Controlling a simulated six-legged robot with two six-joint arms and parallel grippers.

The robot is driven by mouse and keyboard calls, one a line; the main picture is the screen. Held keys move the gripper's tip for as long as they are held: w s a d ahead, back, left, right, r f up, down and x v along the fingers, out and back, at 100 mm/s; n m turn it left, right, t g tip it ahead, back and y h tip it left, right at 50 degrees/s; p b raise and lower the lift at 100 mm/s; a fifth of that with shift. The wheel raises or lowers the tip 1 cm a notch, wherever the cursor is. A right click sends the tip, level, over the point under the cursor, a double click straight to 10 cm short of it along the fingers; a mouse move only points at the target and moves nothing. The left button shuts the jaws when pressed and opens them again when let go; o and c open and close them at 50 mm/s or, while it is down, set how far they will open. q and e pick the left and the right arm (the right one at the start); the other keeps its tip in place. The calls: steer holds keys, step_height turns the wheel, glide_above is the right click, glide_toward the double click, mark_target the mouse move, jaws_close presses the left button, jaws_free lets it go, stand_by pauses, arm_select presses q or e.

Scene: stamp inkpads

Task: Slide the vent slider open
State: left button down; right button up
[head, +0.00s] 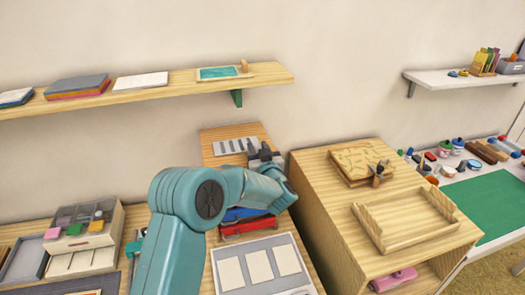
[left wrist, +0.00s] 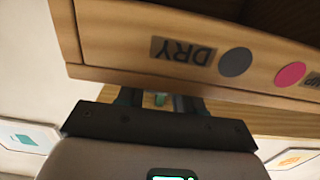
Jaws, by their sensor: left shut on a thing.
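The vent (head: 236,146) is a pale slotted plate on top of the tall wooden cabinet against the wall in the head view. My left gripper (head: 265,154) is at the right end of this plate, with my teal arm reaching across in front. In the left wrist view my left gripper (left wrist: 160,101) has its fingers close about a small green piece, which looks like the knob of the vent slider. The fingers lie partly under a wooden edge with an upside-down DRY label (left wrist: 183,52), a grey dot (left wrist: 236,62) and a pink dot (left wrist: 290,75). My right gripper is not in view.
A wooden box (head: 325,215) with a tray (head: 385,246) on top stands close at right. Blue and red stamp pads (head: 243,226) sit below my forearm. A wall shelf (head: 150,92) runs above left. A green mat (head: 485,205) lies far right.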

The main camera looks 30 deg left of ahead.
arm_select(q)
steer(key=shift+s+a+b, duration=0.35)
steer(key=shift+s+a, duration=0.6)
steer(key=shift+s, duration=0.15)
steer(key=shift+s+a, duration=0.1)
steer(key=shift+s, duration=0.05)
steer(key=shift+w, duration=0.2)
steer(key=c, duration=1)
jaws_free()
steer(key=shift+d, duration=0.2)
steer(key=shift+o, duration=1)
steer(key=shift+s+a, duration=0.1)
steer(key=shift+a, duration=0.05)
